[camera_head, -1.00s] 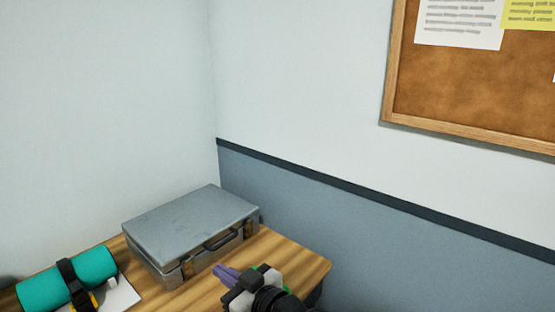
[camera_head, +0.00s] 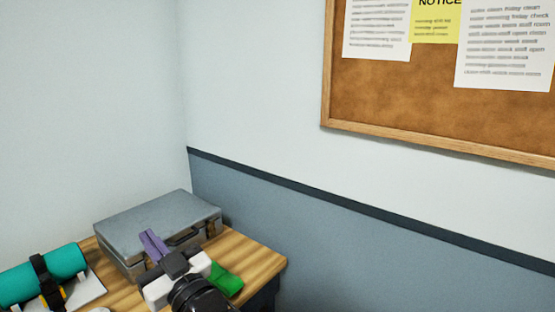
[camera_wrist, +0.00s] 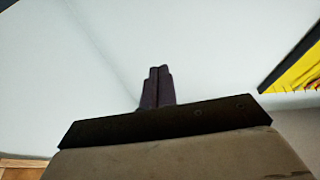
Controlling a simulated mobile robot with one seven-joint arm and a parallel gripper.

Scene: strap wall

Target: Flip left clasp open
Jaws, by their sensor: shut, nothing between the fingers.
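A grey metal case (camera_head: 158,222) lies closed on the wooden table, with a dark handle (camera_head: 182,237) on its front side. A clasp (camera_head: 211,230) shows at the right end of that front. The left clasp is hidden behind my gripper. My gripper (camera_head: 151,241), with purple fingers, is in front of the case's left front part; I cannot tell whether it touches the case. In the wrist view the fingers (camera_wrist: 157,86) are together and hold nothing, with pale wall behind them.
The wooden table (camera_head: 255,262) has bare room at its right end. A teal roll with a dark strap (camera_head: 70,262) lies on a white board at the left. A corkboard (camera_head: 430,100) with papers hangs on the wall.

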